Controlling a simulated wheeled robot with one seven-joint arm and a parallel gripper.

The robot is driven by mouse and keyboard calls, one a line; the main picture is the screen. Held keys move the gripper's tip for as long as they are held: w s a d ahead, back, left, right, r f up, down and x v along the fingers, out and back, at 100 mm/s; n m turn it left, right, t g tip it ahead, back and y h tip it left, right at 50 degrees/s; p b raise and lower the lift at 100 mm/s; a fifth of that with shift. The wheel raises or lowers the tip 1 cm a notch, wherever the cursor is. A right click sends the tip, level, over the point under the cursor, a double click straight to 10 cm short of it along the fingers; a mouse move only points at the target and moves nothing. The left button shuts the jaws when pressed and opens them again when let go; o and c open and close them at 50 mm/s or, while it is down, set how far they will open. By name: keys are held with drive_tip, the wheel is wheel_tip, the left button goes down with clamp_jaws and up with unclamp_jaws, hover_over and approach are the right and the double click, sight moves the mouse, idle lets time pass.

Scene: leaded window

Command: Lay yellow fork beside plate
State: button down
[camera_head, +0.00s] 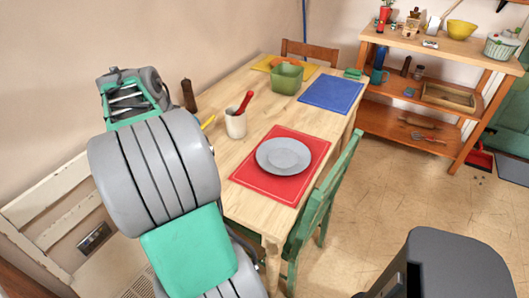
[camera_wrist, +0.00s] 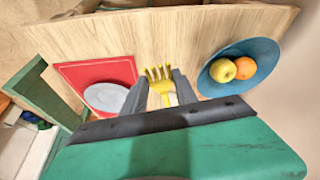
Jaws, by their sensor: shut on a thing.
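The yellow fork (camera_wrist: 158,74) is held tines-up in the wrist view, between the two grey fingers of my gripper (camera_wrist: 163,92). In the head view only a small yellow piece of the fork (camera_head: 208,122) shows past my arm, and my gripper is hidden there. The grey plate (camera_head: 284,155) lies on the red placemat (camera_head: 308,143) near the table's right front edge. In the wrist view the plate (camera_wrist: 106,97) is left of my gripper, apart from the fork.
A blue bowl (camera_wrist: 215,88) with a yellow apple and an orange sits right of my gripper in the wrist view. A white cup (camera_head: 236,124) with a red utensil stands left of the mat. A green chair (camera_head: 322,200) is against the table's right side.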

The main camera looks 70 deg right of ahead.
drive_tip(key=s+d+f+m+g+y+p, duration=0.1)
drive_tip(key=s+d+m+y+p, duration=0.1)
drive_tip(key=s+d+m, duration=0.45)
drive_tip(key=s+d+f+m+g+y+p, duration=0.1)
drive_tip(key=s+d+f+m+g, duration=0.15)
drive_tip(key=s+m, duration=0.65)
drive_tip(key=s+d+m+g+y+p, duration=0.15)
drive_tip(key=s+d+m, duration=0.3)
drive_tip(key=s, duration=0.65)
drive_tip(key=b, duration=0.3)
hover_over(249, 177)
drive_tip(key=w, duration=0.1)
drive_tip(key=shift+t+y, duration=0.25)
drive_tip(key=shift+t, duration=0.05)
wheel_tip(249, 177, down, 10)
drive_tip(key=shift+d+f, duration=0.1)
drive_tip(key=shift+d, duration=0.05)
drive_tip(key=f, duration=0.3)
drive_tip(key=shift+w, duration=0.25)
drive_tip(key=shift+f, duration=0.2)
drive_tip(key=c, duration=1)
unclamp_jaws()
drive_tip(key=shift+b, duration=0.3)
drive_tip(key=shift+o, duration=0.2)
